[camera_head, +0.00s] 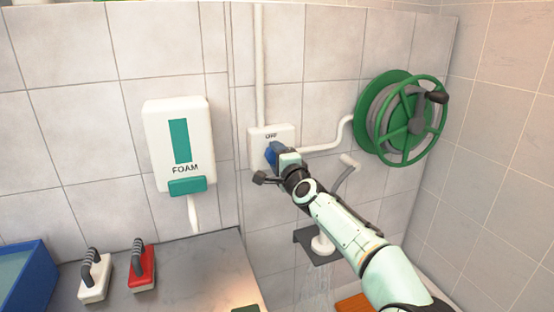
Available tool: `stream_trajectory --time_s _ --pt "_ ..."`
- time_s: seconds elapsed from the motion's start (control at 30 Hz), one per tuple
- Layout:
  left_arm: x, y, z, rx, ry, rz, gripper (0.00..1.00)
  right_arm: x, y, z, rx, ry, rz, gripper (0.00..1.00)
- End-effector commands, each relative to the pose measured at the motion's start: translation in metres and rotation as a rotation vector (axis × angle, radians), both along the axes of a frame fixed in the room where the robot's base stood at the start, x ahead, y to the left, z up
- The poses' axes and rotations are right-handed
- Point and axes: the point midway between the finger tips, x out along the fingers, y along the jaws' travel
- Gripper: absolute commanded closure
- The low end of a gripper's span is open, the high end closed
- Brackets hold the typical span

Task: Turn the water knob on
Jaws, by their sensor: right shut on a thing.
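The water knob (272,152) is blue and sits on a white wall box (257,160) marked "OFF" on the tiled wall. My right gripper (275,158) is shut on the knob, with its arm coming in from the lower right. The gripper hides part of the knob, so its exact angle is hard to tell. A sprayer (322,244) hangs in a dark bracket below the box. Faint pale streaks show under the sprayer; I cannot tell for sure whether they are water. My left gripper is not in view.
A green hose reel (396,118) is on the wall at the right, joined to the box by a white pipe. A foam dispenser (179,146) hangs left. Two brushes, white (95,276) and red (141,270), lie on the grey counter (190,268) beside a blue tub (28,275).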

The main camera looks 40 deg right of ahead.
Motion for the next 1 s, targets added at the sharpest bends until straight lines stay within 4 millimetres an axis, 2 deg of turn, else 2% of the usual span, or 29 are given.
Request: stream_trajectory --time_s 0.57,0.6,0.63,0.67,1.0 --pt "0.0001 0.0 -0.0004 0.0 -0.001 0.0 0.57 0.0003 0.0005 -0.0002 0.03 -0.009 0.001 0.73" --pt "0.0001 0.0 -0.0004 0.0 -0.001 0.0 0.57 0.0003 0.0005 -0.0002 0.03 -0.009 0.001 0.3" --pt "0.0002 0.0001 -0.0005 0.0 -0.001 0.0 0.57 0.0003 0.0005 -0.0002 0.03 -0.009 0.001 0.2" --pt "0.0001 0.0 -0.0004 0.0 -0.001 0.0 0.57 0.0003 0.0005 -0.0002 0.03 -0.009 0.001 0.18" --pt "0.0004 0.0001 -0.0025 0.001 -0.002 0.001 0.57 -0.0025 0.0008 0.0 0.026 -0.009 0.0 0.18"
